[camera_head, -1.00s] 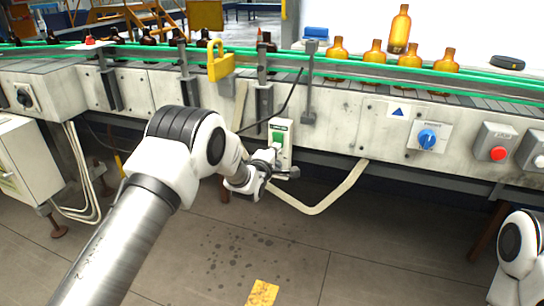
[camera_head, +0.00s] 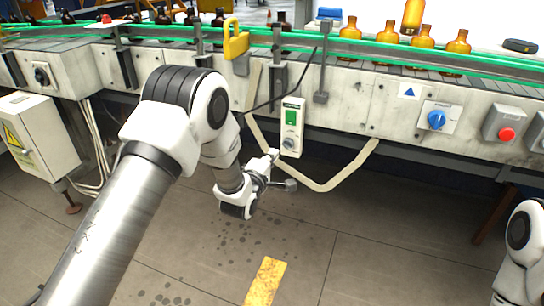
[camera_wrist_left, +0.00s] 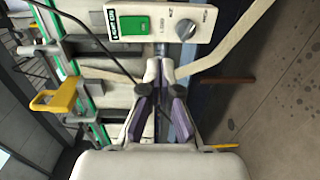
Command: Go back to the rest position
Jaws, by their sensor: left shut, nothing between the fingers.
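My left arm comes in from the left, and its gripper (camera_head: 277,170) hangs just below and left of the small control box (camera_head: 292,127) on the conveyor's front. In the left wrist view, the gripper (camera_wrist_left: 160,68) points at the same box (camera_wrist_left: 200,22), with its green switch and grey knob beyond the fingertips. The fingers are together with nothing between them. A gap to the box seems to show, but its size is hard to tell. Only part of my right arm shows at the lower right edge; its gripper is outside the picture.
The conveyor (camera_head: 215,92) with green rails crosses the view, carrying amber bottles (camera_head: 388,32). A yellow padlock-shaped piece (camera_head: 236,42) and a cream conduit (camera_head: 345,170) are near my left arm. A blue knob (camera_head: 437,119) and red button (camera_head: 507,134) sit right. Floor below is open.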

